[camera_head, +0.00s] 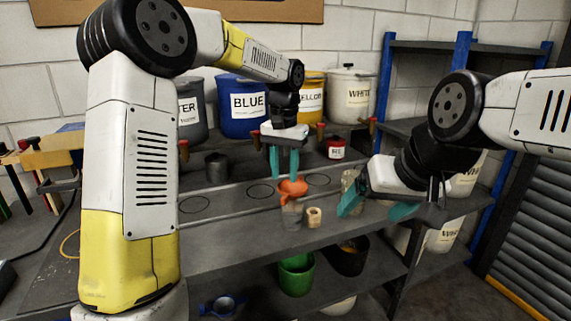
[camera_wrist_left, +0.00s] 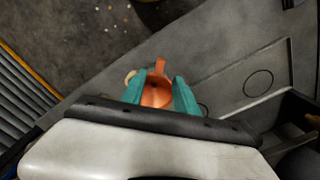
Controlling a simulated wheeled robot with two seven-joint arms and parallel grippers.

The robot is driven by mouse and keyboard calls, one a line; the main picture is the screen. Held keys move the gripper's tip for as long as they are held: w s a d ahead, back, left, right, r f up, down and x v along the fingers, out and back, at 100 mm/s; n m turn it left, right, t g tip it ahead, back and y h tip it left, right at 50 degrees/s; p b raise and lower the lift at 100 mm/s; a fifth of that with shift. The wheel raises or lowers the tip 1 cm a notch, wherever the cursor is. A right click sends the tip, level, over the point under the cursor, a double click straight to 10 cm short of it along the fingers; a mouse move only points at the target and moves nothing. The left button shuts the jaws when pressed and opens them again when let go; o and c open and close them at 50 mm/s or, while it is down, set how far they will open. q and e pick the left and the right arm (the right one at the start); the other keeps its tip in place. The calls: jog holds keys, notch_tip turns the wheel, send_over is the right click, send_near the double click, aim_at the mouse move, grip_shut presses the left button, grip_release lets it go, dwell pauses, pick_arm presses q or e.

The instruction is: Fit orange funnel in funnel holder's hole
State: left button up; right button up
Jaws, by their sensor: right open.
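The orange funnel (camera_head: 293,187) is low between the teal fingers of my left gripper (camera_head: 284,177), above the shelf top. In the left wrist view the funnel (camera_wrist_left: 157,91) fills the gap between the fingers (camera_wrist_left: 160,95), which appear shut on it. A greyish see-through container (camera_head: 292,215) is directly below the funnel; I cannot tell whether they touch. A small tan ring-like piece (camera_head: 314,217) stands just right of it. I cannot tell which piece is the funnel holder. My right gripper (camera_head: 376,207) is open and empty, to the right, near a clear jar (camera_head: 349,184).
Outlined circles (camera_head: 195,205) mark the grey worktop (camera_head: 225,228). Blue (camera_head: 243,106) and other labelled buckets stand behind, with a small red can (camera_head: 336,148) in front. A dark cup (camera_head: 217,165) stands left. A green bucket (camera_head: 296,276) is on the lower shelf.

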aim_at(284, 197)
pick_arm(q)
jog(key=shift+f, duration=3.75)
jog(key=shift+r, duration=0.1)
grip_shut()
